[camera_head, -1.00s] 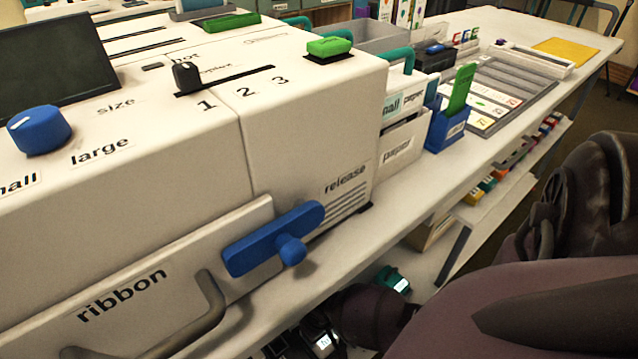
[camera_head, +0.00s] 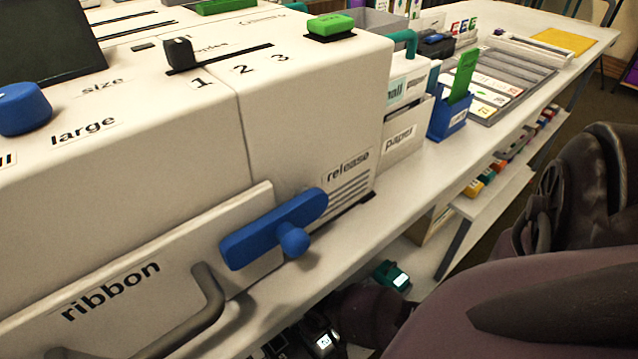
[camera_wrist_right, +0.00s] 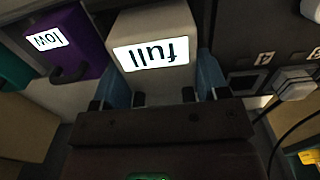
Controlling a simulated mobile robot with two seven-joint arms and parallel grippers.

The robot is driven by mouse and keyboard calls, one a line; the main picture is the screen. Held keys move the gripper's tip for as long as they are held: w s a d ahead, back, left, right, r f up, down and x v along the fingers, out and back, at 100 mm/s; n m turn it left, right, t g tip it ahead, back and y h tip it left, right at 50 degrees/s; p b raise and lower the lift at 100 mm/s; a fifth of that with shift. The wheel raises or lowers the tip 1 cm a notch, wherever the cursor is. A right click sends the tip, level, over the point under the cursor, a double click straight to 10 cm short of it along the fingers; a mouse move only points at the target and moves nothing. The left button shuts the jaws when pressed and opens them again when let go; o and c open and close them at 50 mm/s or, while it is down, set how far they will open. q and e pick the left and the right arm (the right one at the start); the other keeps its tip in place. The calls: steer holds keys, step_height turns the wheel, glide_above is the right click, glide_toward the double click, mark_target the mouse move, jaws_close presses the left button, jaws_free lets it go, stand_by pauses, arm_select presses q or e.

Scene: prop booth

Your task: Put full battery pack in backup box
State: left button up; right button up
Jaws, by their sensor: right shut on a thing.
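The full battery pack (camera_wrist_right: 152,55) is a pale block with a lit label reading "full", upside down in the right wrist view. My right gripper (camera_wrist_right: 160,82) is shut on it, with one blue finger on each side. In the head view, the dark end of my right arm is low beside the counter, and its fingers cannot be made out. My left gripper is in neither view. I cannot pick out a box marked backup in these frames.
A purple pack labelled "low" (camera_wrist_right: 70,43) stands left of the held pack. A dark panel with sockets (camera_wrist_right: 245,80) is at right, with a cable nearby. In the head view, a teal pack (camera_head: 391,276) sits below the counter (camera_head: 400,205); the blue release handle (camera_head: 275,230) juts out above.

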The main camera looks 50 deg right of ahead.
steer(key=shift+w+f, duration=0.1)
steer(key=shift+f, duration=0.15)
stand_by(0.4)
steer(key=o, duration=1.5)
steer(key=shift+r, duration=0.45)
steer(key=r+p, duration=0.2)
steer(key=r, duration=0.2)
steer(key=r+p, duration=0.2)
steer(key=r, duration=0.2)
steer(key=shift+w+r+p, duration=0.2)
steer(key=shift+r+p, duration=0.1)
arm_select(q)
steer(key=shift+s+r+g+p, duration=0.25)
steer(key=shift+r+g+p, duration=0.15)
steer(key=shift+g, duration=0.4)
arm_select(e)
steer(key=shift+s+r, duration=0.25)
steer(key=shift+r, duration=0.45)
steer(key=shift+f, duration=0.1)
